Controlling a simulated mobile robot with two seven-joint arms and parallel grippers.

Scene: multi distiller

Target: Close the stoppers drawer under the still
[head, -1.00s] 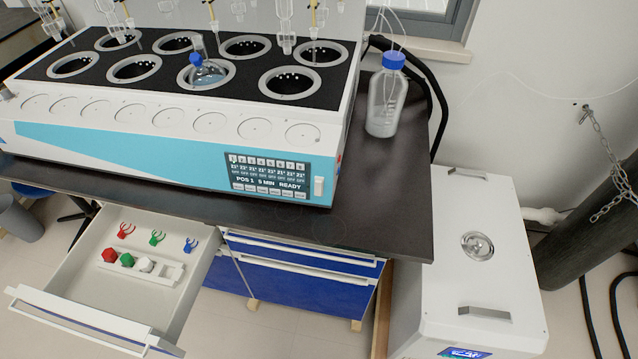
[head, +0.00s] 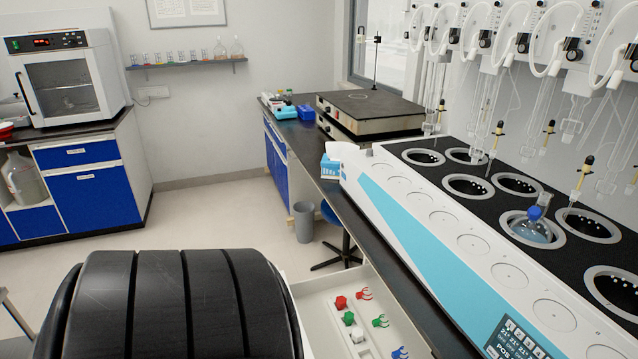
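The stoppers drawer (head: 301,285) under the still stands pulled out at the bottom middle of the head view. Inside it are a red stopper (head: 341,303), a green stopper (head: 348,319) and a white one (head: 357,335) in a white holder, beside red, green and blue clips. The still (head: 440,244), white and light blue with a black top, stands on the dark bench at right. A large black ribbed part, probably mine, covers the bottom left and hides the drawer's front and handle. Neither gripper shows.
A grey bin (head: 303,222) and a stool (head: 340,248) stand on the floor beyond the drawer. A blue cabinet (head: 92,185) with an oven (head: 75,75) on it is at the left. A hotplate (head: 369,112) sits on the far bench.

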